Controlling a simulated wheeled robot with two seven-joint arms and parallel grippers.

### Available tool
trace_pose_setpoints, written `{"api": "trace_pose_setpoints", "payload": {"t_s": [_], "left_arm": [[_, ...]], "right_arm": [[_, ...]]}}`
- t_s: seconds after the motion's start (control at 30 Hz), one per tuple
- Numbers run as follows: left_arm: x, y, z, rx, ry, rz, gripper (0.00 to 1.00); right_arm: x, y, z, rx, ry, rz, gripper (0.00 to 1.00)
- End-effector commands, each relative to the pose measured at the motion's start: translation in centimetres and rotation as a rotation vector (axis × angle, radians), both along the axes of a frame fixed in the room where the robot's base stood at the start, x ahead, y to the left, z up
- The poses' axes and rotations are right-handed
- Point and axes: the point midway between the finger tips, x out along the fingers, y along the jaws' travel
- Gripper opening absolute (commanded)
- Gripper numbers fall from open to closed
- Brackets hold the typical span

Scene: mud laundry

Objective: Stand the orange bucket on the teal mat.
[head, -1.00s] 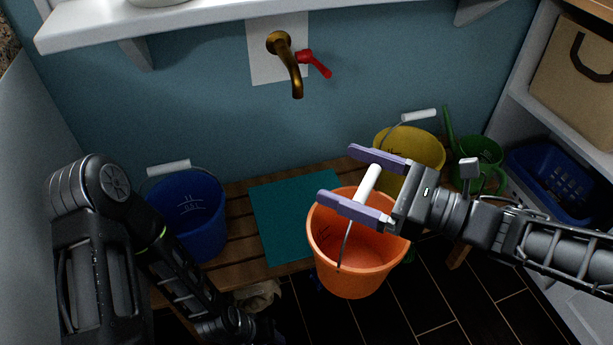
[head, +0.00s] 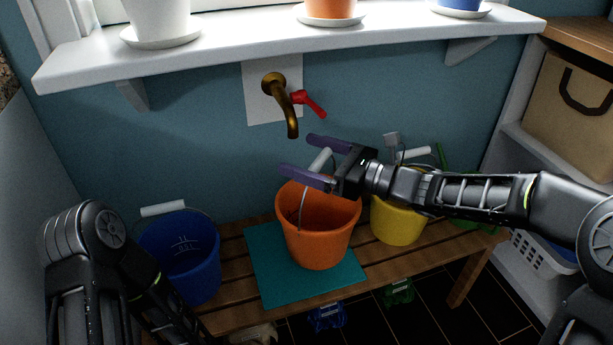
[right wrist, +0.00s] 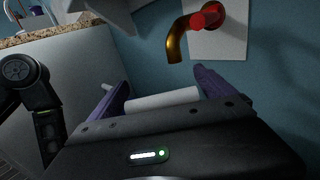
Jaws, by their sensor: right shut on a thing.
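The orange bucket (head: 318,230) hangs upright below my right gripper (head: 298,153) by its raised handle. The gripper is shut on the white handle grip (head: 320,160), which also shows between the purple fingers in the right wrist view (right wrist: 162,99). The bucket is over the teal mat (head: 268,272), which lies on a slatted wooden bench; whether its base touches the mat I cannot tell. The bucket hides the mat's middle and back right. My left arm shows at the lower left, but its gripper is out of view.
A blue bucket (head: 180,255) stands on the bench (head: 225,265) left of the mat. A yellow bucket (head: 398,222) stands close to the right. A brass tap (head: 286,110) with a red lever (head: 308,103) juts from the wall just behind my right gripper. A shelf with pots is above.

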Motion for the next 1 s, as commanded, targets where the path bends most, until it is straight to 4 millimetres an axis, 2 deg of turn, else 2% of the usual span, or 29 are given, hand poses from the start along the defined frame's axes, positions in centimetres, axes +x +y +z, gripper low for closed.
{"api": "trace_pose_setpoints", "payload": {"t_s": [0.33, 0.67, 1.0], "left_arm": [[0.0, 0.0, -0.1, 0.0, -0.001, 0.0, 0.36], [0.3, 0.0, -2.0, 0.001, -0.008, 0.004, 0.36], [0.4, 0.0, -2.0, 0.002, -0.01, 0.005, 0.36]], "right_arm": [[-0.1, 0.0, -0.3, 0.001, 0.0, 0.001, 0.21], [0.1, 0.1, -4.9, 0.003, 0.001, 0.001, 0.21], [0.3, 0.1, -5.0, 0.001, -0.002, 0.001, 0.21]]}}
